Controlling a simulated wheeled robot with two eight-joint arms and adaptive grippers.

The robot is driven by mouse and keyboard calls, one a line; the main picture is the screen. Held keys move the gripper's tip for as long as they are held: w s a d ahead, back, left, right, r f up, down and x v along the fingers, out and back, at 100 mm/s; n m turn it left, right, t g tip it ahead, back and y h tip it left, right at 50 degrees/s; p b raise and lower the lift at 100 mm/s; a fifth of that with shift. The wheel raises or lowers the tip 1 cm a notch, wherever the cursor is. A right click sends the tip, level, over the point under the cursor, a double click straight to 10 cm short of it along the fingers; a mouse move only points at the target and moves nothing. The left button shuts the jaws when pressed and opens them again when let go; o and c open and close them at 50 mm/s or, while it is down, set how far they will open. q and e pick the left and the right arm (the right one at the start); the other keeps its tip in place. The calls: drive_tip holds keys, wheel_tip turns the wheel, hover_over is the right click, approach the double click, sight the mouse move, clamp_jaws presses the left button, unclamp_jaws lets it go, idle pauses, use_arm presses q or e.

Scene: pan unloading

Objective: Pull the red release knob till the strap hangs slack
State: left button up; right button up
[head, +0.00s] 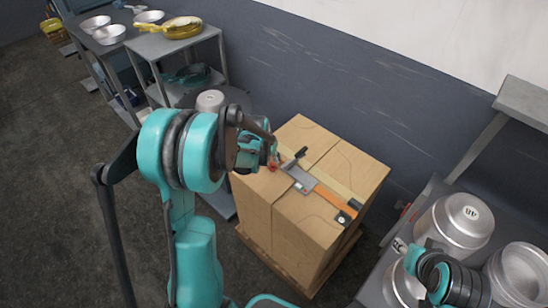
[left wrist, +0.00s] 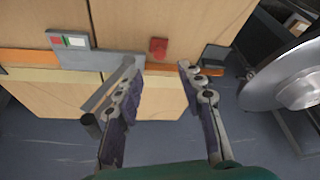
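A cardboard carton stack (head: 290,225) stands on a pallet, with an orange strap (head: 332,198) lying flat and straight across its top. The strap runs into a grey metal buckle plate (head: 299,178) with a black-ended lever. The red release knob (left wrist: 158,47) sits at the plate's end in the left wrist view; in the head view a bit of red shows beside my gripper. My left gripper (left wrist: 158,68) is open and empty, its fingertips just short of the knob and to either side of it. My right arm (head: 448,277) is at the lower right; its fingers cannot be made out.
Metal pots (head: 463,220) stand on a shelf at the right, close to my right arm. A rack (head: 180,42) with a yellow pan stands at the back left, near a table with silver pans. The wall is behind the cartons. Open floor lies at the left.

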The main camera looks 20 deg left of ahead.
sight(273, 164)
use_arm(q)
drive_tip(key=b+x, duration=0.2)
drive_tip(key=x, duration=0.5)
drive_tip(key=shift+b, duration=0.3)
